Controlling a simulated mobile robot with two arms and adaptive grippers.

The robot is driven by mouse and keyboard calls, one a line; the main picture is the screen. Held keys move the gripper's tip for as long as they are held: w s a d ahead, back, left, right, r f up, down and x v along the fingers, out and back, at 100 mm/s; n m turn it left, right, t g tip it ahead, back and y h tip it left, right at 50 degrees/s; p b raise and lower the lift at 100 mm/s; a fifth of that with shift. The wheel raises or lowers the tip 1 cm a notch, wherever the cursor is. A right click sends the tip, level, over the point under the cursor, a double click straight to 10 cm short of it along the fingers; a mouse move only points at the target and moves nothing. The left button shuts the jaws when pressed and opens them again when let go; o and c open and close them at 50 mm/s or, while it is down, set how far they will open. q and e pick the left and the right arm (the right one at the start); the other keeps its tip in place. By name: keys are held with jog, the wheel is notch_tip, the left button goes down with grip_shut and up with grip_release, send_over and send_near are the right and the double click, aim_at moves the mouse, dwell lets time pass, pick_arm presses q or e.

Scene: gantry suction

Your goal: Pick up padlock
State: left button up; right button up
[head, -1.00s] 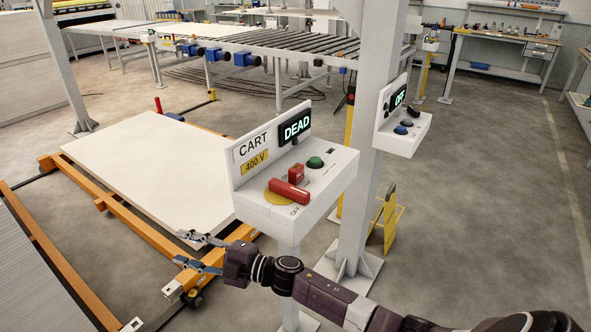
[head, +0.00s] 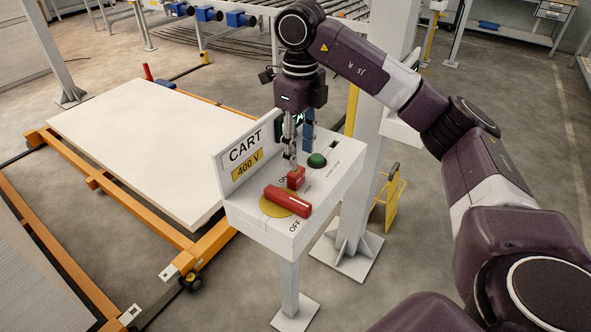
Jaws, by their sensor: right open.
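A small red block, which looks like the padlock (head: 296,180), stands on the top of the white CART control box (head: 262,222), just behind the red lever handle (head: 288,201). My right gripper (head: 299,157) points straight down from above, with its fingers apart and their tips just over the padlock. One finger partly covers the view behind it, and I cannot tell whether it touches the padlock. My left gripper is not in view.
A green button (head: 317,160) sits on the box right of the padlock. A white upright post (head: 359,185) stands close behind the box. A white panel (head: 140,140) lies on an orange cart frame (head: 205,250) at left. A roller conveyor runs at the back.

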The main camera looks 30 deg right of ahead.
aim_at(296, 171)
jog(key=shift+s+a+f, duration=0.1)
jog(key=shift+a+f, duration=0.1)
jog(key=shift+f, duration=1.1)
jog(key=f, duration=0.2)
jog(key=f+p, duration=0.1)
jog(key=f, duration=0.1)
jog(key=shift+w+a+p, duration=0.2)
jog(key=shift+p, duration=0.1)
jog(key=shift+f, duration=0.3)
jog(key=c, duration=1)
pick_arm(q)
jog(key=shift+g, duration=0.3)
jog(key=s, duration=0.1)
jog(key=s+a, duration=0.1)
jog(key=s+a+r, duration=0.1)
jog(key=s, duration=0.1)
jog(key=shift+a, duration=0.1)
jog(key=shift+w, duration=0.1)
pick_arm(e)
jog(key=shift+r, duration=0.15)
